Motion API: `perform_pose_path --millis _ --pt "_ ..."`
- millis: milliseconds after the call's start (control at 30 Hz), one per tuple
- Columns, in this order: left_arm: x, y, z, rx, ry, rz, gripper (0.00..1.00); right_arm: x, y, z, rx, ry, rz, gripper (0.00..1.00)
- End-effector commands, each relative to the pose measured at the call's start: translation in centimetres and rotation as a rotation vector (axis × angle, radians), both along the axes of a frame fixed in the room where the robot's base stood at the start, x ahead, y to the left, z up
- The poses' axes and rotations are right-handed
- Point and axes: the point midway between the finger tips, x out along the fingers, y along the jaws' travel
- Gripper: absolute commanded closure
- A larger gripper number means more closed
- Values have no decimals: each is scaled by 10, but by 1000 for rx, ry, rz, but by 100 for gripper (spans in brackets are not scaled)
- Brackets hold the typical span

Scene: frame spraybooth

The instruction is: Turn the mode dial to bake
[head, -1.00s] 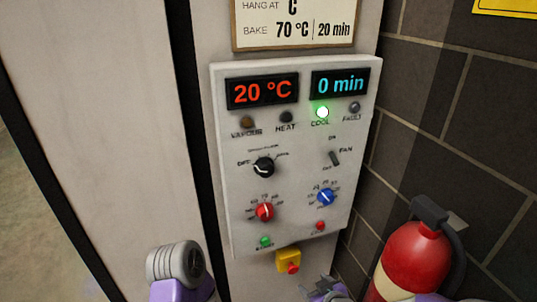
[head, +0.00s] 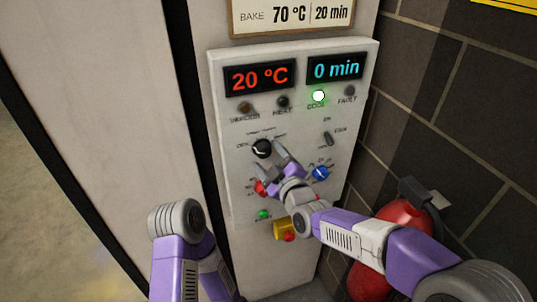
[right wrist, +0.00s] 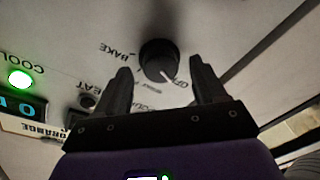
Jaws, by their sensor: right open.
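The black mode dial (head: 262,148) is on the white control panel, upper left below the lamps. In the right wrist view the dial (right wrist: 158,59) appears between my fingertips, with its white mark towards OFF; BAKE is printed on its other side. My right gripper (head: 274,163) is open and close to the panel, just below and right of the dial in the head view. In the right wrist view its two fingers (right wrist: 160,70) show gaps to the dial on both sides; I see no contact. My left gripper is out of view; only my left arm shows.
The panel (head: 225,120) reads 20 °C and 0 min, with the green COOL lamp (head: 318,95) lit. A red knob (head: 260,187), a blue knob (head: 320,173) and a fan switch (head: 328,138) sit near my gripper. A red extinguisher (head: 400,213) stands at right, partly behind my arm.

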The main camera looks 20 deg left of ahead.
Motion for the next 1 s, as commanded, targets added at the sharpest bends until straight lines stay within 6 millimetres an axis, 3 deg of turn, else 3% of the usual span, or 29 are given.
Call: perform_pose_path --millis 400,767,1000 --pt "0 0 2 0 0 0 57 8 7 -1 0 1 -1 30" --pt "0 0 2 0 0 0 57 8 7 -1 1 2 -1 83" --pt "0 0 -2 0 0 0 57 8 7 -2 15 11 0 86"
